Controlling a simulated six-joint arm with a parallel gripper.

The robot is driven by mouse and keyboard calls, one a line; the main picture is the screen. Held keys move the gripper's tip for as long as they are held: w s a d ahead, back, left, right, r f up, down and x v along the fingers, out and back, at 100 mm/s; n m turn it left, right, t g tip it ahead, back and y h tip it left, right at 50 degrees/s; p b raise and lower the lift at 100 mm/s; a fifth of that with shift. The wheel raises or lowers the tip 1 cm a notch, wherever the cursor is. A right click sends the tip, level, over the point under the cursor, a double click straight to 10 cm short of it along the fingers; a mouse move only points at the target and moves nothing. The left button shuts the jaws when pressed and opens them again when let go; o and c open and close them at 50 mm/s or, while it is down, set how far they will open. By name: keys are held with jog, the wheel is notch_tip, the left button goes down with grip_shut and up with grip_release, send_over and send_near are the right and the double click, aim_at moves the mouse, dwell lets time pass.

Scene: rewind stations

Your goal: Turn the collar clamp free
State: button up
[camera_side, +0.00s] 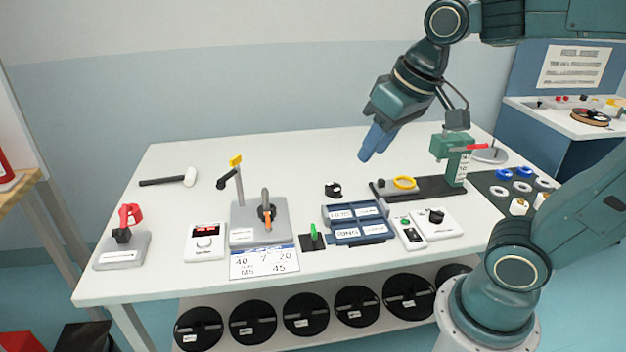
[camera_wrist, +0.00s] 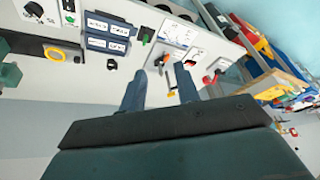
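A grey plate (camera_side: 246,234) near the table's front edge carries an upright grey spindle (camera_side: 265,196). A black collar (camera_side: 267,212) with an orange lever (camera_side: 268,225) sits around the spindle; I take it for the collar clamp. The orange lever also shows in the wrist view (camera_wrist: 188,63), small. Whether the collar is tight cannot be told. My gripper (camera_side: 366,155) hangs high above the back of the table, right of the plate and well apart from it. In the wrist view my gripper (camera_wrist: 160,70) has its two blue fingers spread, with nothing between them.
A post with a yellow flag (camera_side: 235,160) and black arm stands behind the spindle.

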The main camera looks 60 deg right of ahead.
jog(key=w+m+g, duration=0.1)
jog(key=w+m, duration=0.1)
jog(key=w, duration=0.7)
jog(key=m+g, duration=0.4)
jog(key=m, duration=0.1)
send_over(267, 216)
notch_tip(267, 216, down, 15)
jog(key=shift+s, duration=0.1)
notch_tip(267, 216, down, 14)
jog(key=shift+r, duration=0.2)
grip_shut()
